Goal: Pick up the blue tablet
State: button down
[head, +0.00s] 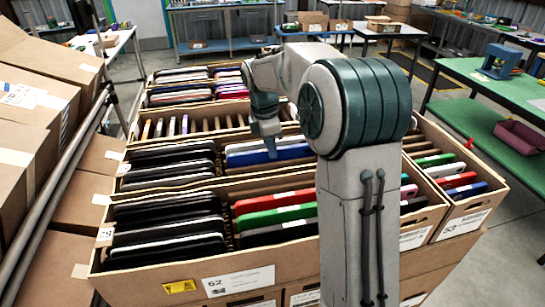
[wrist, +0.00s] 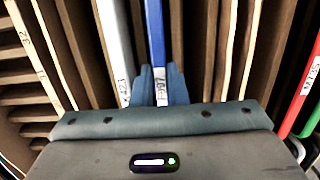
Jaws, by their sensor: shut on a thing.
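The blue tablet (wrist: 155,35) stands on edge in a carton slot, seen end-on in the wrist view, with a white label near its lower end. My gripper (wrist: 161,88) is shut on it, one finger on each side of the labelled end. In the head view my gripper (head: 269,144) reaches down onto the blue tablet (head: 285,154), which lies in the middle carton's row. My fingers hide part of it. The tablet still sits among the dividers.
A white tablet (wrist: 116,45) stands close on the left of the blue one. Cardboard dividers (wrist: 228,45) flank both sides. Red (head: 268,201) and green (head: 272,219) tablets fill the nearer carton, beside dark ones (head: 165,228). Green-topped tables (head: 490,90) stand at right.

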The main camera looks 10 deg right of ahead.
notch_tip(320, 180, up, 18)
dwell(0.8)
